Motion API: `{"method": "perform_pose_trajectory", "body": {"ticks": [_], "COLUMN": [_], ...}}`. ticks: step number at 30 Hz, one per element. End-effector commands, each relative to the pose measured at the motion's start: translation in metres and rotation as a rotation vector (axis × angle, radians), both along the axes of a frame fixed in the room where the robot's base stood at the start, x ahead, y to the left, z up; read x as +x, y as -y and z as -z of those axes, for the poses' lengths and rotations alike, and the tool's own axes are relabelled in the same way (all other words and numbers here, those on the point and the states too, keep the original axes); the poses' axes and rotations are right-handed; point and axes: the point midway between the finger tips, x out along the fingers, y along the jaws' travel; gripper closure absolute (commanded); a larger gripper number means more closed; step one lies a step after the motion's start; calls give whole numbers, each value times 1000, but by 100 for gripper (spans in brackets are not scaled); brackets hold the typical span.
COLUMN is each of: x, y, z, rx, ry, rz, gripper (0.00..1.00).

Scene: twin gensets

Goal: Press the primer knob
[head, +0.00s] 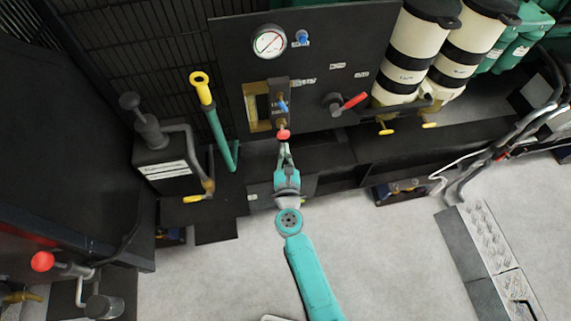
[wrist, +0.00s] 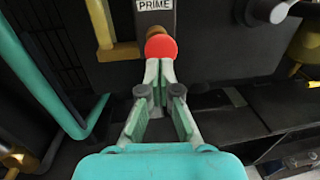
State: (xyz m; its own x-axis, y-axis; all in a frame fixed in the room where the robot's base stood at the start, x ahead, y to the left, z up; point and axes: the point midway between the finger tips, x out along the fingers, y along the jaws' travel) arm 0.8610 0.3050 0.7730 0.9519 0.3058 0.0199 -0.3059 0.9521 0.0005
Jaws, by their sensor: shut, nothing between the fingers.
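The primer knob (wrist: 160,47) is a red round knob below a dark block with a "PRIME" label (wrist: 154,4) in the wrist view. It also shows in the head view (head: 283,134), at the bottom of the block on the dark panel. My gripper (wrist: 159,66) is shut and empty, with its fingertips together just below the knob in the picture. The tips appear at or very close to the knob; I cannot tell whether they touch it. In the head view my gripper (head: 284,147) points up at the knob from below.
A red-handled valve (head: 354,101) sits right of the knob, and a gauge (head: 269,41) above. A yellow-topped teal lever (head: 203,88) and a hand pump (head: 150,130) stand to the left. Striped cylinders (head: 407,52) stand at the right. The pale floor (head: 390,255) is open in front.

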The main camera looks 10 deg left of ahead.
Motion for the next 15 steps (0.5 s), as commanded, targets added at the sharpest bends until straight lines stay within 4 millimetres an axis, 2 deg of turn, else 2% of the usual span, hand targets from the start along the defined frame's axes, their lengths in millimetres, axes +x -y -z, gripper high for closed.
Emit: {"method": "perform_pose_trajectory", "body": {"ticks": [6, 15], "x": [20, 25], "y": [-7, -8], "z": [0, -1], "rx": [-1, -1], "ry": [0, 0], "rz": [0, 0], "gripper": [100, 100]}}
